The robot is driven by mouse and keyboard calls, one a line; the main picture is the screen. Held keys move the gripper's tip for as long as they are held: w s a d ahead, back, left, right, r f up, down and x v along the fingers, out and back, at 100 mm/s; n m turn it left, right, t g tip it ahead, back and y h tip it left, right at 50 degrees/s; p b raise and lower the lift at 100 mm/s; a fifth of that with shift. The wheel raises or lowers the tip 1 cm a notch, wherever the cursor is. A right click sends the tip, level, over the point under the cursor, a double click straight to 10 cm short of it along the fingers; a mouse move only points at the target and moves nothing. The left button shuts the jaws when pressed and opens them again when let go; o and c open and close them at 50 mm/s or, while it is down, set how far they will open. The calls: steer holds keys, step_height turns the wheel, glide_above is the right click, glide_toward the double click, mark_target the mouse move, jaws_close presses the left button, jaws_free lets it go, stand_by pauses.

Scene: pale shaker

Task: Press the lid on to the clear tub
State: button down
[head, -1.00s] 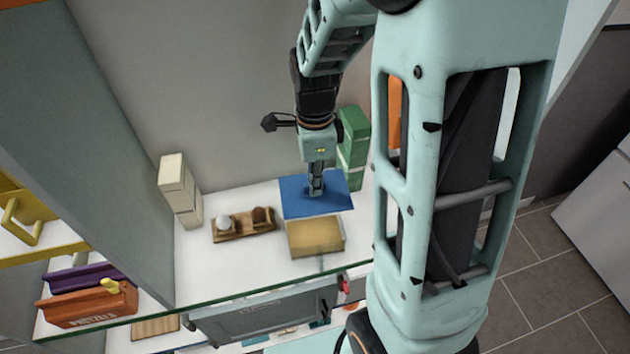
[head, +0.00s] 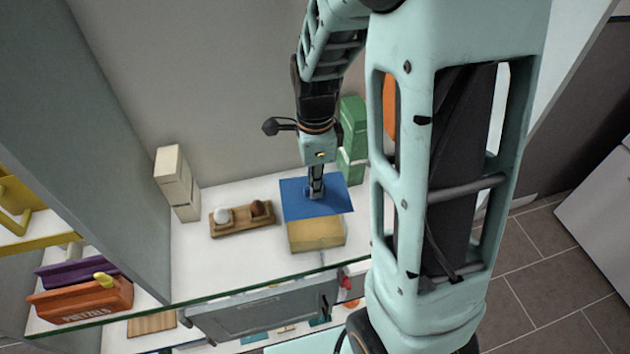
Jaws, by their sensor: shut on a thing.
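A flat blue lid (head: 331,206) is held by my gripper (head: 316,193), which is shut on it near the middle and points downward. A box-shaped tub (head: 316,232) with a yellowish look stands on the white counter just in front of the lid. The lid's front edge overlaps the tub's back edge in the head view and covers part of its top. I cannot tell whether the lid touches the tub or hovers above it.
A wooden tray (head: 247,228) with a white and a brown shaker stands left of the tub. Cream blocks (head: 178,184) stand at the back left, green boxes (head: 352,140) at the back right. An orange pretzels box (head: 82,301) is at far left.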

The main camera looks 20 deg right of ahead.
step_height(320, 180, down, 8)
steer(key=b, duration=0.5)
steer(key=shift+f+b, duration=0.55)
steer(key=shift+f, duration=0.45)
stand_by(3.6)
steer(key=c, duration=1.9)
jaws_free()
steer(key=shift+c, duration=0.2)
steer(key=shift+o, duration=0.6)
steer(key=o, duration=0.4)
steer(key=shift+o, duration=0.2)
steer(key=shift+r, duration=0.1)
steer(key=shift+r+p, duration=3.1)
steer(key=shift+r, duration=0.3)
